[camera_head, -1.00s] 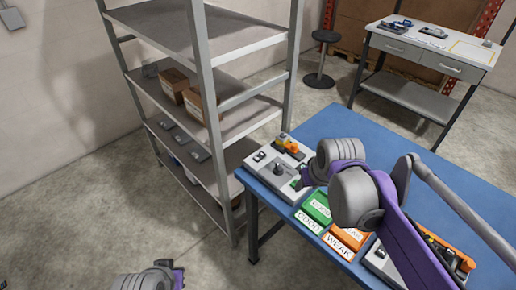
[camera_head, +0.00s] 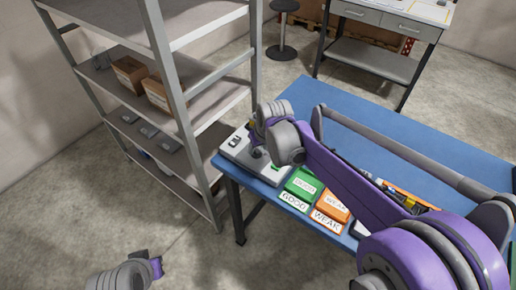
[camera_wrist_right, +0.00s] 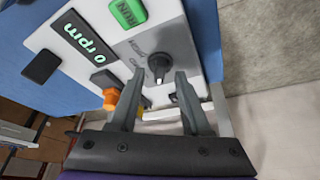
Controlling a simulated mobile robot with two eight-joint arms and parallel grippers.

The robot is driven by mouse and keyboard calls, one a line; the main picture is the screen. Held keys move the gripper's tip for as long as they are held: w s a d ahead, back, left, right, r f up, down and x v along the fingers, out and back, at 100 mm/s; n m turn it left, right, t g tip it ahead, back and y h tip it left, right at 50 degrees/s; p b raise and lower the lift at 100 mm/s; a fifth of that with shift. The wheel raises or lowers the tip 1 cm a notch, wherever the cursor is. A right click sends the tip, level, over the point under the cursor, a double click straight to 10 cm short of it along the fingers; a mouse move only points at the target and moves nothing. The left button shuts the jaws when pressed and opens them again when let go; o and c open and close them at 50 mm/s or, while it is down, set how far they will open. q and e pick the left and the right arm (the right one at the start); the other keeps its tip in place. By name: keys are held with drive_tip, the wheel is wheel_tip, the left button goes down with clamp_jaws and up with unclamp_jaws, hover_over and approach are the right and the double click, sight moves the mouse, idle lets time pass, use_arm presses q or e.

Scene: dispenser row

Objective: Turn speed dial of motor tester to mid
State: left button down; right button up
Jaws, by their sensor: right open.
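The motor tester (camera_head: 234,148) is a light grey box on the near left corner of the blue table. In the right wrist view its grey panel (camera_wrist_right: 177,42) carries the black speed dial (camera_wrist_right: 159,64), with a white mark on the side towards my gripper. The display (camera_wrist_right: 82,43) reads 0 rpm, and a green RUN button (camera_wrist_right: 128,12) is above. My right gripper (camera_wrist_right: 159,76) is open, its fingertips on either side of the dial's near edge; contact cannot be told. My right wrist hides part of the tester in the head view. My left gripper (camera_head: 156,268) is low at bottom left, away from the table.
A green GOOD tray (camera_head: 292,201) and an orange WEAK tray (camera_head: 327,215) lie right of the tester on the blue table (camera_head: 420,135). A metal shelf (camera_head: 205,72) stands at left. An orange part (camera_wrist_right: 112,98) sits beside the left finger in the wrist view.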

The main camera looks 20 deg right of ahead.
drive_tip(key=shift+w+f, duration=0.2)
drive_tip(key=shift+f, duration=0.3)
clamp_jaws()
